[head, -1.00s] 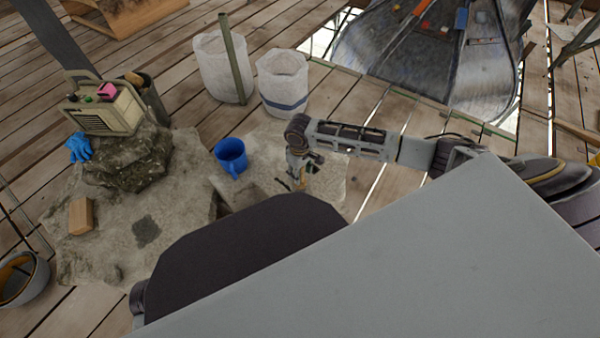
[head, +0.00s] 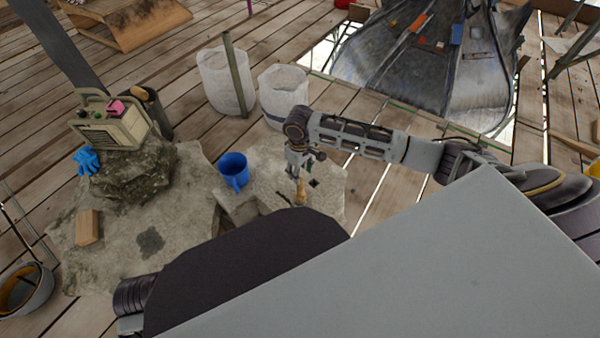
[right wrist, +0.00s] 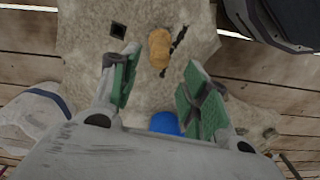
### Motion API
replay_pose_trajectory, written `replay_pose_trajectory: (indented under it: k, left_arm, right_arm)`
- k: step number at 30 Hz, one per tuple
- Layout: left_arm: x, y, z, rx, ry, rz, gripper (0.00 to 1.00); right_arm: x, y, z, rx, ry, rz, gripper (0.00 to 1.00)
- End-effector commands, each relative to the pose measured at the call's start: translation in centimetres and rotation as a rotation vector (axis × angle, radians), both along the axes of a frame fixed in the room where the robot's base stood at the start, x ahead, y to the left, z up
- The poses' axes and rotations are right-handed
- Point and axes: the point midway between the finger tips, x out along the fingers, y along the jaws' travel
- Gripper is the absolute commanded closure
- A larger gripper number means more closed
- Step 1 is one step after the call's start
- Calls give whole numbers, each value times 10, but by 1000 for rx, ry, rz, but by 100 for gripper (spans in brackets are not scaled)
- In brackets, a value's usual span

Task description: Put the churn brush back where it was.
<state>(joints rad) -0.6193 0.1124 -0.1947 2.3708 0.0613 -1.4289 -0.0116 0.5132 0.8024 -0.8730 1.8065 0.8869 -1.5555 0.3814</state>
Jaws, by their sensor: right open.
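A tan, wooden-looking piece that I take for the churn brush (head: 300,192) is on the pale stone slab (head: 265,180), just below my right gripper (head: 305,167) in the head view. In the right wrist view, the tan piece (right wrist: 159,48) shows beyond and between the fingertips, with a dark streak beside it. The green-padded fingers of my right gripper (right wrist: 161,62) are spread apart with nothing between them. I cannot tell whether the piece stands or leans. My left gripper is not in view.
A wooden block (head: 88,227), blue glove (head: 86,160) and beige radio-like box (head: 112,122) are further left. Two white sacks (head: 225,82) stand behind. A dark square hole (right wrist: 118,30) is near the brush.

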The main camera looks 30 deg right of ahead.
Motion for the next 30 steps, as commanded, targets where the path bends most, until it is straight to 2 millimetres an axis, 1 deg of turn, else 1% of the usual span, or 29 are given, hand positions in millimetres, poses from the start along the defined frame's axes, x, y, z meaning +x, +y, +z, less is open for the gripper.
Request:
replay_pose_trajectory:
  k: [4, 21, 26, 30]
  left_arm:
    - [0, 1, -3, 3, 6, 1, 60]
    - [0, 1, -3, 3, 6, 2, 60]
    - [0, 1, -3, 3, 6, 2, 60]
    - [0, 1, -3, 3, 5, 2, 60]
  right_arm:
    - [0, 0, 5, 0, 0, 0, 54]
    - [-1, 1, 5, 1, -1, 3, 54]
    - [-7, 12, 1, 17, -5, 21, 54]
    - [-17, 33, -5, 47, -18, 52, 54]
